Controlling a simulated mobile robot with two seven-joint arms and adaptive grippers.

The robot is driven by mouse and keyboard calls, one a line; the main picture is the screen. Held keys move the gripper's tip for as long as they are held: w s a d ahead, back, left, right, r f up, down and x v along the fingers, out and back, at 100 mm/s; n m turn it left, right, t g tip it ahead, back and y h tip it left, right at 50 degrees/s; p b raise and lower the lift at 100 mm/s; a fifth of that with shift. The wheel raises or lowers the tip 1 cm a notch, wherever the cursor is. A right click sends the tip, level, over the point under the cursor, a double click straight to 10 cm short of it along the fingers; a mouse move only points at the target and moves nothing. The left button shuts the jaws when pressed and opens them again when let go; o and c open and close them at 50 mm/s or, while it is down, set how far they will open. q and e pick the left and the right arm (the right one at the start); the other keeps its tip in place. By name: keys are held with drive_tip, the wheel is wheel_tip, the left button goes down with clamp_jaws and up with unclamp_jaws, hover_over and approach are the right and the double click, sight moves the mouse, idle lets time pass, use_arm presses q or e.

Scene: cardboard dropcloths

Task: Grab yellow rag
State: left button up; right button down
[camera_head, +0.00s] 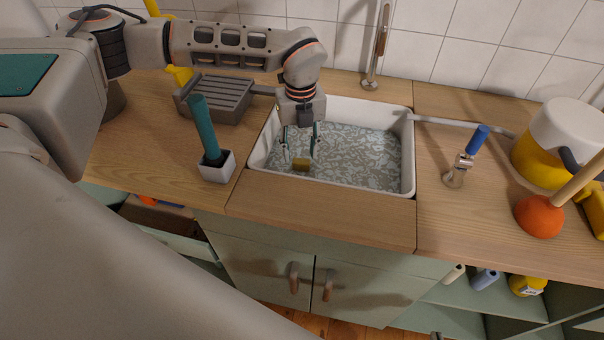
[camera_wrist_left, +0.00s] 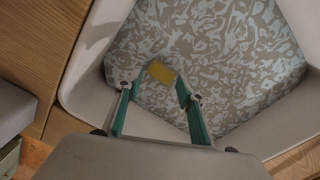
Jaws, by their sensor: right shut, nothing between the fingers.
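A small yellow piece, seemingly the yellow rag (camera_head: 301,163), lies in the patterned basin of the white sink (camera_head: 335,184), towards its left front. It also shows in the left wrist view (camera_wrist_left: 161,72). My left gripper (camera_head: 300,148) points down into the sink just above the yellow piece. Its teal fingers are spread, and in the left wrist view (camera_wrist_left: 158,84) the yellow piece appears between and just beyond the tips. I cannot tell whether they touch it. My right gripper is not in view.
A grey rack (camera_head: 217,97) and a teal-handled brush in a white holder (camera_head: 217,168) stand left of the sink. The tiled wall is close behind.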

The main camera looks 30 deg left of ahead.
sight(301, 160)
use_arm(q)
drive_tip(key=f, duration=0.5)
drive_tip(key=shift+w+b, duration=0.25)
drive_tip(key=shift+b, duration=0.05)
clamp_jaws()
drive_tip(key=shift+r, duration=0.1)
